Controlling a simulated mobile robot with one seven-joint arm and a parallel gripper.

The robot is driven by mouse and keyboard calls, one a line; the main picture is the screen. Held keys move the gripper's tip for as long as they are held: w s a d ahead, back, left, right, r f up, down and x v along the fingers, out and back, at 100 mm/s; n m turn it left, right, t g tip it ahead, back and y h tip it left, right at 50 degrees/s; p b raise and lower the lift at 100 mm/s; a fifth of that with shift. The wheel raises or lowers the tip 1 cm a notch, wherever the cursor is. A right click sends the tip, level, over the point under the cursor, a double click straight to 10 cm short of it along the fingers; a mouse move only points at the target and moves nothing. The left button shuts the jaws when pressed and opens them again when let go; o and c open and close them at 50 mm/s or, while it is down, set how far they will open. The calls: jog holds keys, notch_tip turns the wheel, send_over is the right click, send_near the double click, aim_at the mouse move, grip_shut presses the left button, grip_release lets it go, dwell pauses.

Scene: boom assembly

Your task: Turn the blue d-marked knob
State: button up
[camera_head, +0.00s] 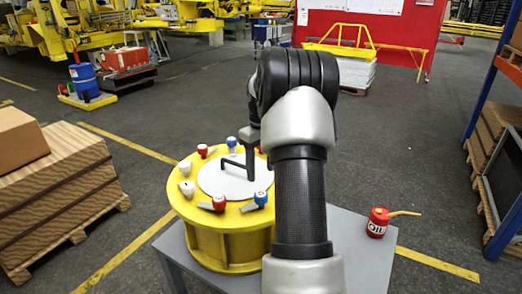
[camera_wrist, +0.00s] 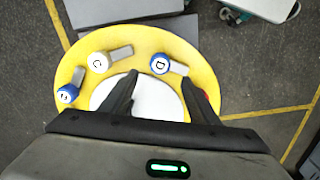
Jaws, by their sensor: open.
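The blue knob marked D (camera_wrist: 160,64) sits with its grey lever on the yellow round base (camera_wrist: 205,62) in the wrist view. My gripper (camera_wrist: 160,80) is open and empty, its dark fingers apart on either side of the knob's line in that view. I cannot tell the height between fingertips and knob. In the head view my gripper (camera_head: 237,168) hangs over the white disc of the yellow drum. Two blue knobs show there, one at the far rim (camera_head: 231,143) and one at the near rim (camera_head: 260,198); their letters are too small to read.
A white knob marked C (camera_wrist: 98,62) and another blue knob (camera_wrist: 68,94) stand left of D. Red knobs (camera_head: 219,202) and white knobs (camera_head: 187,187) also ring the drum. A red oil can (camera_head: 378,222) stands on the grey table (camera_head: 350,250). Stacked boxes (camera_head: 65,180) stand at left.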

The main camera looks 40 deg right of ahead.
notch_tip(320, 180, up, 7)
dwell(0.7)
